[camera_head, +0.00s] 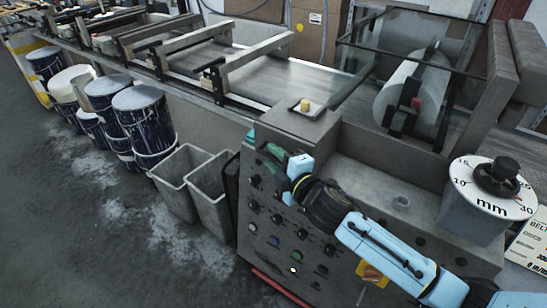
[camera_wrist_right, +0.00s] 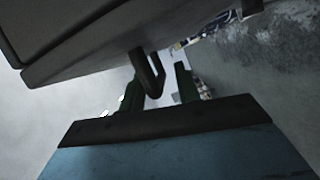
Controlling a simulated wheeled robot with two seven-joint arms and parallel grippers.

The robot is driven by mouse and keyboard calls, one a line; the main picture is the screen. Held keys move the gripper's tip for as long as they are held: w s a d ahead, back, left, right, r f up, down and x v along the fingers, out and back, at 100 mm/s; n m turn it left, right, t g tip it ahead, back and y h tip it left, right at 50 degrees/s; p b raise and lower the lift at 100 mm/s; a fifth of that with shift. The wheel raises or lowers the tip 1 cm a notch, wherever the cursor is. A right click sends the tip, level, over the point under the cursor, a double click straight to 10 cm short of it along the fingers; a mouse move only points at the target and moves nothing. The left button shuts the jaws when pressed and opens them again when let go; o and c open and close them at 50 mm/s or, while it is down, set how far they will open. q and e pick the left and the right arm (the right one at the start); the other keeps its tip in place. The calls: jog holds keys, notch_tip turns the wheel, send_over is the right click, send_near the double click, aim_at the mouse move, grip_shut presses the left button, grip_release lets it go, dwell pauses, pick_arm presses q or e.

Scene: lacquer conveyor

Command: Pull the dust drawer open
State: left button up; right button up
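In the right wrist view, a grey drawer-like box (camera_wrist_right: 90,35) fills the upper left, with a thin seam along its side. A dark loop handle (camera_wrist_right: 150,75) sticks out from it. My right gripper (camera_wrist_right: 160,88) has its two green fingers apart, with the handle between them. A pale gap shows between the handle and the right finger. In the head view my right gripper (camera_head: 272,160) is at the left end of the grey control cabinet (camera_head: 320,135). I cannot make out the drawer or handle there. My left gripper is not in view.
Two grey bins (camera_head: 178,160) stand on the floor left of the cabinet, with several dark blue drums (camera_head: 140,98) beyond. A round dial (camera_head: 470,180) marked mm stands at the right. The conveyor (camera_head: 285,78) runs behind. Floor at the left is clear.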

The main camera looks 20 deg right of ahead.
jog(key=shift+w+a, duration=0.1)
jog(key=shift+w, duration=0.25)
jog(key=shift+c, duration=0.3)
grip_shut()
jog(key=s+a+p, duration=0.1)
jog(key=s+a, duration=0.6)
jog(key=a, duration=0.2)
jog(key=shift+s+a+p, duration=0.25)
jog(key=shift+a+p, duration=0.1)
jog(key=shift+p, duration=0.05)
jog(key=shift+o, duration=0.3)
grip_release()
